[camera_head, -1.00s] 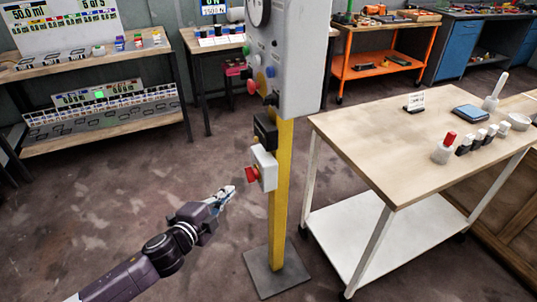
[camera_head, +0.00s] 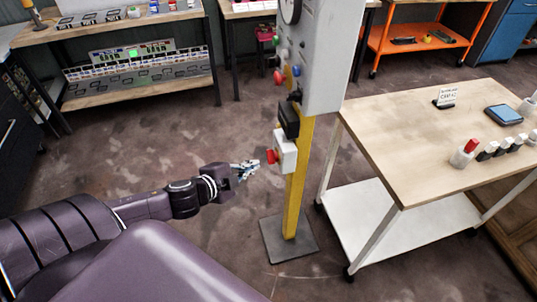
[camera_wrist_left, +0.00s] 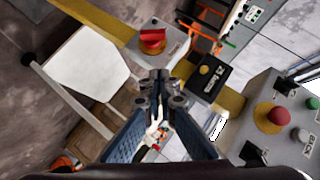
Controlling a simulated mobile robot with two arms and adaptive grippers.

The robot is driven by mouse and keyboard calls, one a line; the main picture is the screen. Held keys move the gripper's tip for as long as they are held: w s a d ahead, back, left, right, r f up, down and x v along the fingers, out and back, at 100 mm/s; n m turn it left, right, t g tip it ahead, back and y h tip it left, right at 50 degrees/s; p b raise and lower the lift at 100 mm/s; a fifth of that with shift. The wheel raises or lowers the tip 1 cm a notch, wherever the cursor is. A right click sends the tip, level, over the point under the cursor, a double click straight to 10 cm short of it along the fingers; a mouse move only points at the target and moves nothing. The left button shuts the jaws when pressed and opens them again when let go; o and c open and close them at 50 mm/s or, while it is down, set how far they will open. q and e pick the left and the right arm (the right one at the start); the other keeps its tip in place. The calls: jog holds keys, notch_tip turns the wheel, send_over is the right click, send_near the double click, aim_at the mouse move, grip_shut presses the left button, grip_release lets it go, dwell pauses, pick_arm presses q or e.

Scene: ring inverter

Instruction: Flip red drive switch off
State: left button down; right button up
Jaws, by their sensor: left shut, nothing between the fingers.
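The red switch (camera_head: 271,157) is a red knob on the left face of a small pale box (camera_head: 287,153) on the yellow post. In the left wrist view the red rotary knob (camera_wrist_left: 152,40) sits on the grey box face (camera_wrist_left: 172,45), above the fingertips. My left gripper (camera_head: 252,168) is shut and empty, just left of the knob and slightly below it. The fingers also show in the left wrist view (camera_wrist_left: 160,78), with their tips together. A gap seems to remain between fingertips and knob. My right gripper is in neither view.
A black box (camera_head: 288,119) and a grey control panel (camera_head: 312,60) sit higher on the yellow post (camera_head: 295,195). The panel's red mushroom button (camera_wrist_left: 275,115) shows in the wrist view. A wooden-topped table (camera_head: 420,140) stands to the right. Floor left of the post is clear.

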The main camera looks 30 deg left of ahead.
pick_arm(q)
jog(key=shift+w, duration=0.1)
send_near(274, 153)
jog(key=w+d, duration=0.2)
jog(key=w, duration=0.1)
jog(key=shift+w+a+f, duration=0.7)
jog(key=shift+w+f, duration=0.15)
jog(key=shift+f, duration=0.05)
jog(key=shift+w+a+f, duration=0.25)
jog(key=shift+a+f, duration=0.05)
jog(key=shift+f, duration=0.1)
